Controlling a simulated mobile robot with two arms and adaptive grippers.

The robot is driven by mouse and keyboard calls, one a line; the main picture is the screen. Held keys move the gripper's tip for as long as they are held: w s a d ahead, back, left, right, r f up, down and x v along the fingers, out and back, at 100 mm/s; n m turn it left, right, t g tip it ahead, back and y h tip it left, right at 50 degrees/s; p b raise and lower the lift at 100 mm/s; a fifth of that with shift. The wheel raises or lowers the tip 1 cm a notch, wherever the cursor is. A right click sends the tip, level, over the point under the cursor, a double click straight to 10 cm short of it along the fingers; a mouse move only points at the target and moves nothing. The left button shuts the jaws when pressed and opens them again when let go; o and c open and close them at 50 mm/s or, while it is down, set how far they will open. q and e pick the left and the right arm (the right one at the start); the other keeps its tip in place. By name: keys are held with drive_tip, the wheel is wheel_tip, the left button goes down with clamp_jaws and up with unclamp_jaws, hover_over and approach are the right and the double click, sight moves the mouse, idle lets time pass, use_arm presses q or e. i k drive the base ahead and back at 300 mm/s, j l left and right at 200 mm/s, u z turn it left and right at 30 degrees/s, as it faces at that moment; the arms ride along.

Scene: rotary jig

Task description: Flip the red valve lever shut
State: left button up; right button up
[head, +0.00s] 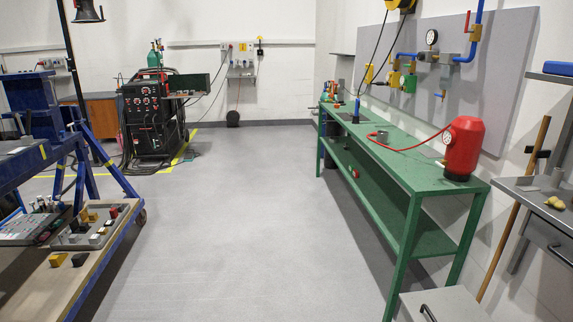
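A grey panel (505,75) on the right wall carries blue pipes, a round gauge (431,37) and brass fittings. A small red lever (467,21) stands roughly upright beside a brass valve body (475,33) on the blue pipe (478,14). It is small in the head view, so its exact angle is hard to tell. Neither of my grippers is in view, and nothing is touching the lever.
A green workbench (390,168) stands below the panel, with a red tank (463,147) and red hose on it. A grey cabinet (445,305) is at its near end. A blue-framed table (100,255) stands left. The grey floor (240,220) between is clear.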

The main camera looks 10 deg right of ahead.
sight(467, 30)
drive_tip(key=i+z, duration=0.15)
drive_tip(key=i, duration=0.45)
drive_tip(key=i+z, duration=0.1)
drive_tip(key=i, duration=0.55)
drive_tip(key=i+j+z, duration=0.15)
drive_tip(key=i, duration=0.45)
